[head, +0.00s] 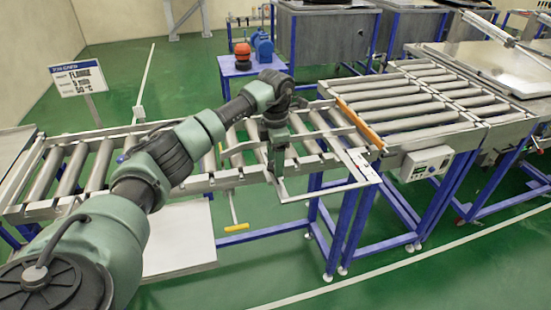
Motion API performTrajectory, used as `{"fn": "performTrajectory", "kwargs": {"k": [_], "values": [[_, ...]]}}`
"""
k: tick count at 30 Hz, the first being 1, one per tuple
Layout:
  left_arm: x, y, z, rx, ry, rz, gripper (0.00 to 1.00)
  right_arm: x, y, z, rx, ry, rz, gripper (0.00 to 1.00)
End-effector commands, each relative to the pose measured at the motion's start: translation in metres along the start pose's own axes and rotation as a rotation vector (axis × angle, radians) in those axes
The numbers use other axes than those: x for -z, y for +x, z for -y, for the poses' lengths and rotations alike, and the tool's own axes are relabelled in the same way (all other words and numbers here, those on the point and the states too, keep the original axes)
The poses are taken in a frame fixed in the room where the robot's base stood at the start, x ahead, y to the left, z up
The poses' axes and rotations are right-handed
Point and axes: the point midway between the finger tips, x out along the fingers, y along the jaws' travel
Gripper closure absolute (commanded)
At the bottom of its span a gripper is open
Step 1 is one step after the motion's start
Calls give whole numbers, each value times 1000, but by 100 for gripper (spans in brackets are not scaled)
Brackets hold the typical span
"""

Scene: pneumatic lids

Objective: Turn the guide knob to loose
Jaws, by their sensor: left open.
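My left arm reaches in from the lower left over the roller conveyor (72,172). My left gripper (276,170) points down at the guide rails on the conveyor's right part, and its jaws are open. A pale metal guide rail (352,162) runs beside the gripper towards the right end of the conveyor. I cannot make out the guide knob; it may be hidden behind the gripper or too small to tell. I cannot tell whether the gripper touches anything. My right gripper is not in view.
An orange bar (361,124) separates the conveyor from a wider roller bed (420,117). A control box (427,163) is mounted at the roller bed's front. A yellow-ended lever (236,227) hangs below the conveyor. A sign (78,78) stands behind it. The green floor in front is clear.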

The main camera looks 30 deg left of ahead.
Motion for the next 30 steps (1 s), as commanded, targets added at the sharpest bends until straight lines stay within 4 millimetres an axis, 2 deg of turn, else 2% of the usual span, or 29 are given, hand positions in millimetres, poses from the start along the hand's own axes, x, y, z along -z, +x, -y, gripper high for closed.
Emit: {"fn": "performTrajectory", "kwargs": {"k": [4,5,9,11,20,30], "values": [[0,0,0,0,0,1,42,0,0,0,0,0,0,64],[0,0,0,0,0,1,47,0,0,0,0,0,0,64],[0,0,0,0,0,1,86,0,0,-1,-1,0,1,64],[0,0,0,0,0,1,100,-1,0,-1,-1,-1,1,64],[-1,-1,0,-1,-32,2,100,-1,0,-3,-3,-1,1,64],[-1,-2,-2,-7,-244,4,100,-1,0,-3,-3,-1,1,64]]}}
